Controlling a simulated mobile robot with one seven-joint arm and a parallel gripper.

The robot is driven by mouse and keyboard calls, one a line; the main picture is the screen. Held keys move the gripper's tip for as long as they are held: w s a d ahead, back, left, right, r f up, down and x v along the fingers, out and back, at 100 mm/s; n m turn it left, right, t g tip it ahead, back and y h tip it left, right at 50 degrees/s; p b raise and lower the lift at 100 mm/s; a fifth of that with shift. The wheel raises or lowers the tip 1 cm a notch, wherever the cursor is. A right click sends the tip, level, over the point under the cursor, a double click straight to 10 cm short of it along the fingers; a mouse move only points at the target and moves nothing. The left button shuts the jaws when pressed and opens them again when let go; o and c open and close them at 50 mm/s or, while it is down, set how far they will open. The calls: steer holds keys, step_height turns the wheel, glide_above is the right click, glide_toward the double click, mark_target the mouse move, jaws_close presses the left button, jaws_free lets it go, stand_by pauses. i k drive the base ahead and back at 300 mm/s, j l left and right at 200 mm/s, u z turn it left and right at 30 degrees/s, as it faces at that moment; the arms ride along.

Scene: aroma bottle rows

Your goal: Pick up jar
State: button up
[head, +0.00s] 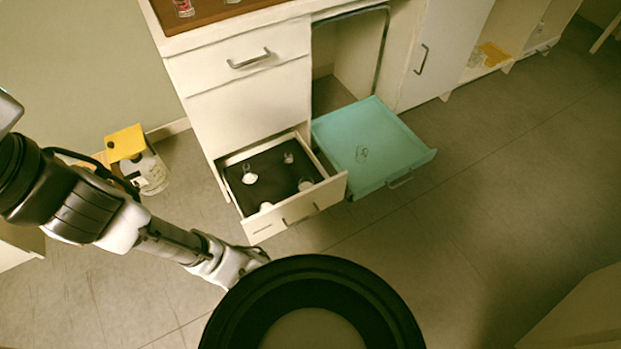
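No single thing stands out clearly as the jar. Several small clear or white pieces, possibly glassware, sit in the open lower drawer (334,190) on its dark lining; one white and clear piece (249,176) is at the left and a clear one (289,158) is at the back. A small clear glass item (361,154) lies on the pulled-out teal surface (395,140) to the right. My gripper (258,256) is at the end of my arm, in front of the drawer and apart from it. Its fingers are too small and partly hidden to read.
The white cabinet has a shut upper drawer (245,58) and an open dark compartment. A brown tray (215,10) with small bottles is on top. A white container (150,172) with a yellow item (124,143) stands left on the floor. Floor at the right is clear.

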mark_target(305, 180)
steer(key=k+j, duration=0.1)
steer(key=i+j, duration=0.15)
steer(key=j, duration=0.25)
steer(key=i+j+z, duration=0.15)
steer(key=j, duration=0.25)
steer(key=i+j, duration=0.15)
steer(key=j, duration=0.25)
steer(key=i+j+z, duration=0.1)
steer(key=j, duration=0.3)
steer(key=i, duration=0.55)
